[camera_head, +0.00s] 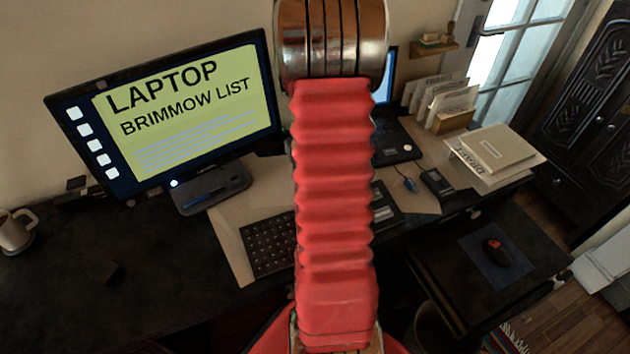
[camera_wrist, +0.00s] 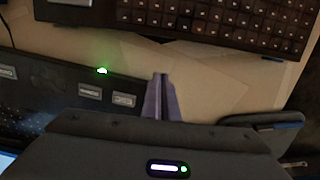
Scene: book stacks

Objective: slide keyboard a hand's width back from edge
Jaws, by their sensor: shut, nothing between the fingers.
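The black keyboard (camera_head: 268,248) lies on a tan desk mat (camera_head: 232,232) in the head view. My red arm crosses in front and hides its right part. In the wrist view the keyboard (camera_wrist: 235,18) runs along the top, cut off by the picture's edge. My gripper (camera_wrist: 162,78) shows in the wrist view with its fingers together and empty. The fingertips are below the keyboard in that picture, apart from it, with bare mat between. My gripper is hidden in the head view.
A monitor (camera_head: 170,110) on a stand (camera_head: 208,190) is behind the keyboard. A dark device with a green light (camera_wrist: 65,80) is left of my fingers. Papers and a book (camera_head: 495,148) are at right. A mug (camera_head: 15,232) is far left.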

